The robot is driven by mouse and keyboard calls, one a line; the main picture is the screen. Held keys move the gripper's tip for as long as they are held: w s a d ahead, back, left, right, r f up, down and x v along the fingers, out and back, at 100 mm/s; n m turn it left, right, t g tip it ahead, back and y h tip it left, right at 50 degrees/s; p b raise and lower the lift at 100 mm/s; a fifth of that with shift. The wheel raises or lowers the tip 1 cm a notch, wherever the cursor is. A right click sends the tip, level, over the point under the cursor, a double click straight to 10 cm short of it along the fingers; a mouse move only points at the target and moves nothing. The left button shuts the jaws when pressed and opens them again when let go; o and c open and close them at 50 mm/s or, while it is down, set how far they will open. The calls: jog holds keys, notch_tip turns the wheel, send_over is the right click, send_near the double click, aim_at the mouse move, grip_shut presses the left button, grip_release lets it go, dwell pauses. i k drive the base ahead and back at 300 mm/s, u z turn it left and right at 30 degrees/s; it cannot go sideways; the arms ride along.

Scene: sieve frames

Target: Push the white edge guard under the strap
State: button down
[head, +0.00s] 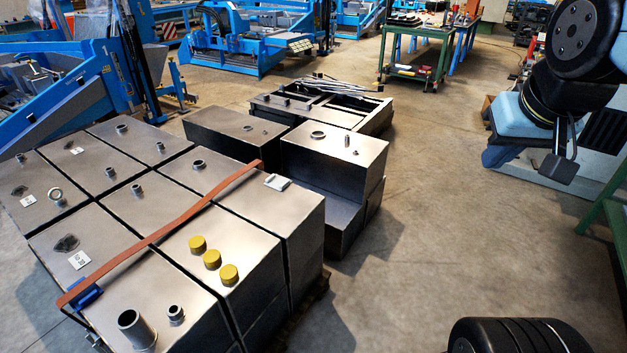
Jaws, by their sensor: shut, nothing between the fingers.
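The white edge guard (277,182) lies on top of the metal tanks near their far right edge. It is beside the orange-brown strap (165,231), just right of its far end, and looks apart from it. The strap runs diagonally across the tank tops, from the near left edge to the far edge. A blue edge guard (88,296) sits at the strap's near left end. My gripper (558,168) hangs at the right of the view, well away from the tanks, shut and empty.
Open concrete floor (440,230) lies between the tanks and my arm. A green workbench (418,30) stands farther back.

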aim_at(276, 182)
jog(key=u, duration=0.15)
jog(key=i, duration=0.9)
jog(key=z, duration=0.25)
jog(key=k, duration=0.8)
jog(key=u, duration=0.25)
jog(key=i, duration=0.85)
jog(key=z, duration=0.05)
